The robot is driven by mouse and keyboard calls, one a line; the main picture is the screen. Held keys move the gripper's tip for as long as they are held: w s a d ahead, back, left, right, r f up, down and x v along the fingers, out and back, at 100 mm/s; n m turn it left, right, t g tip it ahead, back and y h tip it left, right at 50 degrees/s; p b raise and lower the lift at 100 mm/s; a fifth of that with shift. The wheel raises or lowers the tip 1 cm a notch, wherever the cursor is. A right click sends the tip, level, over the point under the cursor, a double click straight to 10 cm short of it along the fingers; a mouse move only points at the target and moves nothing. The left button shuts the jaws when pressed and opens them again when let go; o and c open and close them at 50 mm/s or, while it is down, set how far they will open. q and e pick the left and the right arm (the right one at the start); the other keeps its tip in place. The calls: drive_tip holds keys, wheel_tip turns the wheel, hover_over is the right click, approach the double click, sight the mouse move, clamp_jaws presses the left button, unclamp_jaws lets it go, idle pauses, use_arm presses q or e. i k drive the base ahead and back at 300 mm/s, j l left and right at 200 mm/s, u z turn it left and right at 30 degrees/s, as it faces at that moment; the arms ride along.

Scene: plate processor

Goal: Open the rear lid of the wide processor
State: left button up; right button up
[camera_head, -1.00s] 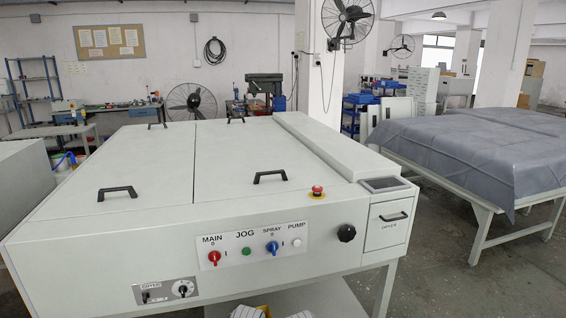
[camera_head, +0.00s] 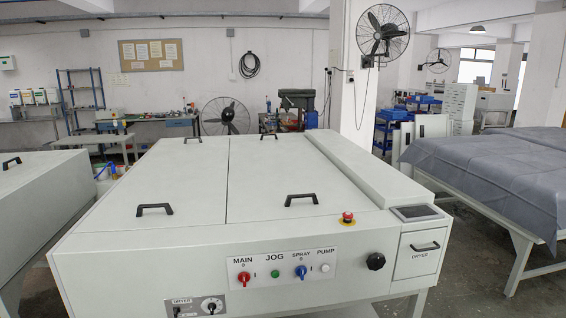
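The wide processor (camera_head: 180,250) is a large pale grey machine filling the middle of the head view. Its flat top has two lids side by side, a left lid (camera_head: 165,180) and a right lid (camera_head: 290,175), both lying shut. Each has a black handle near its front edge, the left front handle (camera_head: 154,208) and right front handle (camera_head: 301,197). Each also has one at the back, the left back handle (camera_head: 193,139) and right back handle (camera_head: 269,135). Neither of my grippers is in view.
The front panel carries switches and a black knob (camera_head: 376,261). A red emergency button (camera_head: 347,217) stands on the right front corner. Another grey machine (camera_head: 40,205) is at left, with a gap between. A cloth-covered table (camera_head: 490,170) stands at right, with floor between.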

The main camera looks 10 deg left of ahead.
sight(276, 178)
drive_tip(key=i+j, duration=0.25)
drive_tip(key=j, duration=0.2)
drive_tip(key=i+j, duration=0.2)
drive_tip(key=j, duration=0.2)
drive_tip(key=i+j, duration=0.25)
drive_tip(key=j, duration=0.2)
drive_tip(key=i+j, duration=0.25)
drive_tip(key=j, duration=0.15)
drive_tip(key=j+z, duration=0.1)
drive_tip(key=z, duration=0.4)
